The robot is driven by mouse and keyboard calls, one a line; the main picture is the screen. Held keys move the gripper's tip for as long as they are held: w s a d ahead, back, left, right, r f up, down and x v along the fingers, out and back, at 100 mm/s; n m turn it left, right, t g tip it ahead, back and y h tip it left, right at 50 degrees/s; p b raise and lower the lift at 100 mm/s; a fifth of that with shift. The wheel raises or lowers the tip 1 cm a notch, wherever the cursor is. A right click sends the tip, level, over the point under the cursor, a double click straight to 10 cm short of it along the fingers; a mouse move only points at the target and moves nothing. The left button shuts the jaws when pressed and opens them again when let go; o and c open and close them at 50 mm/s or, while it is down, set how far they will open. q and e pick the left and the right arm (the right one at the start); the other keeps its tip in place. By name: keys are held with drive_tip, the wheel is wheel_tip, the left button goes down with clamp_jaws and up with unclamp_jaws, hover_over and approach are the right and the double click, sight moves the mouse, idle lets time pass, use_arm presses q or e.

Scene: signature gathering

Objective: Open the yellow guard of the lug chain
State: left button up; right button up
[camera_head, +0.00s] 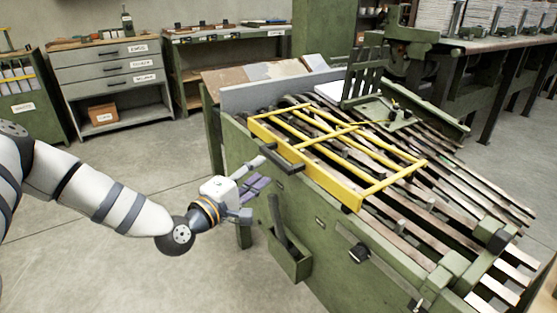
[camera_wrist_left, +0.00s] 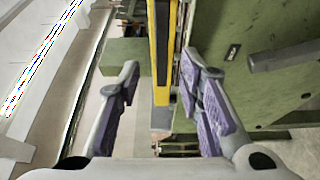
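The yellow guard (camera_head: 345,187) is a flat open frame lying low over the slats of the lug chain (camera_head: 465,190). A dark handle (camera_head: 283,159) sits on its near-left side. My left gripper (camera_head: 262,173) is just left of and below this handle, beside the machine's green side, apart from the guard in the head view. Its two purple-padded fingers are spread and empty. In the left wrist view a yellow bar of the guard (camera_wrist_left: 161,97) with a dark strip along it shows in the gap between the fingers (camera_wrist_left: 160,75); contact cannot be told. My right gripper is not in view.
A green box (camera_head: 290,262) holding a dark tool hangs on the machine's side below the gripper. A dark knob (camera_head: 359,253) sticks out farther right. Grey drawers (camera_head: 112,75) and a workbench (camera_head: 225,38) stand behind. The floor at left is clear.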

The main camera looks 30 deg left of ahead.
sight(273, 161)
use_arm(q)
drive_tip(key=w, duration=0.7)
drive_tip(key=shift+w+f+b, duration=0.1)
drive_tip(key=shift+w+b, duration=0.3)
clamp_jaws()
